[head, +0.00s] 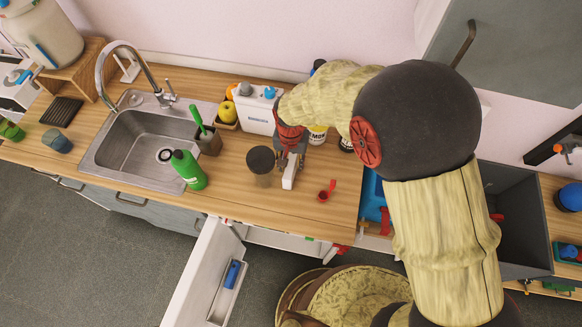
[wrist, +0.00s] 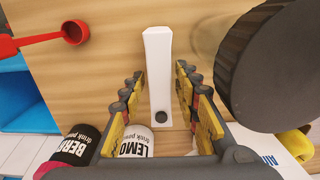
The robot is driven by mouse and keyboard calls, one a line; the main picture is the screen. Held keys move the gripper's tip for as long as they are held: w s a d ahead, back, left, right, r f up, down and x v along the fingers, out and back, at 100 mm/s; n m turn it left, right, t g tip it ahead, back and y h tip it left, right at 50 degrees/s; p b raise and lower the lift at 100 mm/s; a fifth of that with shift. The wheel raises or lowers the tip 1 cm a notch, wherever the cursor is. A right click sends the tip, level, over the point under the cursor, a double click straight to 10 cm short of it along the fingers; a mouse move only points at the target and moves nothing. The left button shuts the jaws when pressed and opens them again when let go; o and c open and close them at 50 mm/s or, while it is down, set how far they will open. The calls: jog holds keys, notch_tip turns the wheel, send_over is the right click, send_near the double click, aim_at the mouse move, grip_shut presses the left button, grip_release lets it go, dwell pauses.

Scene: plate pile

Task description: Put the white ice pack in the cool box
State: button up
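The white ice pack (head: 288,180) appears to be the narrow white slab with a dark round cap on the wooden counter; it also shows in the wrist view (wrist: 158,60). My gripper (head: 290,160) points down over it. In the wrist view my gripper's fingers (wrist: 159,75) are open on both sides of the slab, with a gap visible at each side. A blue open container (head: 371,197), perhaps the cool box, sits right of the counter edge, partly hidden by my arm; its blue wall is at the left in the wrist view (wrist: 18,95).
A dark cup (head: 261,160) stands close left of my gripper. A red scoop (head: 327,190) lies to the right. Drink powder tubs (wrist: 135,142) and a white canister (head: 254,112) stand behind. A green bottle (head: 188,169) is near the sink (head: 125,145).

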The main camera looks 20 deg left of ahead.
jog(key=shift+c, duration=0.5)
grip_shut()
jog(key=shift+r, duration=0.15)
